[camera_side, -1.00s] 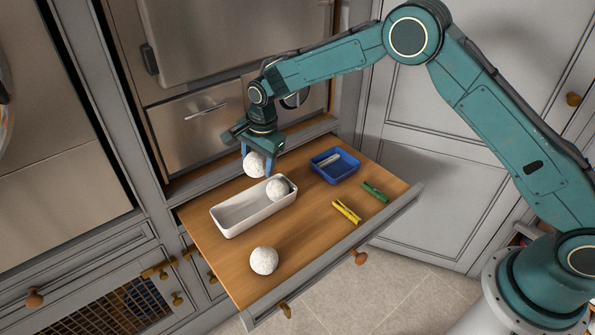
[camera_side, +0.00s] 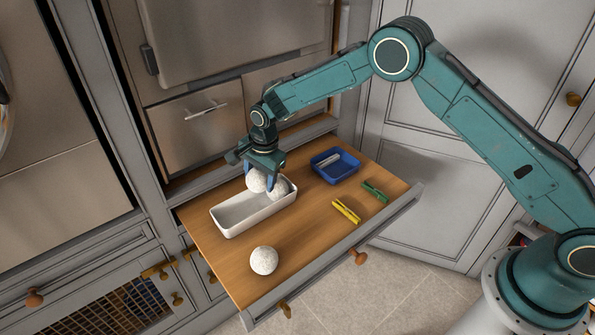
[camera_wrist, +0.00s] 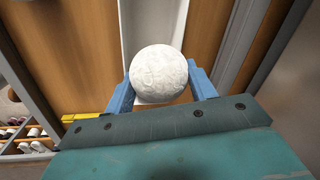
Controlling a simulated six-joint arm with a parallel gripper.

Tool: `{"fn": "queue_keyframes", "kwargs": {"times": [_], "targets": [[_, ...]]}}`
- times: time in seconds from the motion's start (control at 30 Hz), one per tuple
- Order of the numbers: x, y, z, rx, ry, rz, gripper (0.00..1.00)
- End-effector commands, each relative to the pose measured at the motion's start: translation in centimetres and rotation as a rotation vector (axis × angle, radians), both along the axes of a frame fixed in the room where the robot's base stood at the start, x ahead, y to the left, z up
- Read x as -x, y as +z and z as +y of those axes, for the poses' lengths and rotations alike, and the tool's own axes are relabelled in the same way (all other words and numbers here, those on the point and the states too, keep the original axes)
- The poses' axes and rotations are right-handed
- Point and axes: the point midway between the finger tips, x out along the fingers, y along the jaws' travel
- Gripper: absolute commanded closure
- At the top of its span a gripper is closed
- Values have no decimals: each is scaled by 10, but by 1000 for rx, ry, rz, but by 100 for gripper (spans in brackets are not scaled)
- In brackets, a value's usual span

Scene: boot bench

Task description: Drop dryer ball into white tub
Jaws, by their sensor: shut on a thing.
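A white dryer ball (camera_side: 256,181) is held between the blue fingers of my gripper (camera_side: 260,178). The held ball also fills the middle of the wrist view (camera_wrist: 158,73). The white tub (camera_side: 232,222) is a long open box on the wooden board; the held ball is over its back right part. A second ball (camera_side: 277,187) sits in the tub's right end, partly hidden by a finger. A third ball (camera_side: 264,261) lies on the board in front of the tub. Whether the held ball touches the tub or second ball cannot be told.
A blue tray (camera_side: 335,166) with a pale item in it stands right of the tub. A yellow peg (camera_side: 346,211) and a green peg (camera_side: 374,192) lie near the board's right front edge. The board is bare around the front ball.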

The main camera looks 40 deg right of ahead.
Motion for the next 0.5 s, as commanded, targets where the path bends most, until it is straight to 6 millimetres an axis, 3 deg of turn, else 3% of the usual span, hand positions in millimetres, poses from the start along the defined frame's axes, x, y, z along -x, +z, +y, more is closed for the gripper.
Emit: {"fn": "queue_keyframes", "kwargs": {"times": [0.03,0.17,0.5], "targets": [[0,0,0,0,0,0,43],[0,0,0,0,0,0,19],[0,1,0,0,0,0,19]]}}
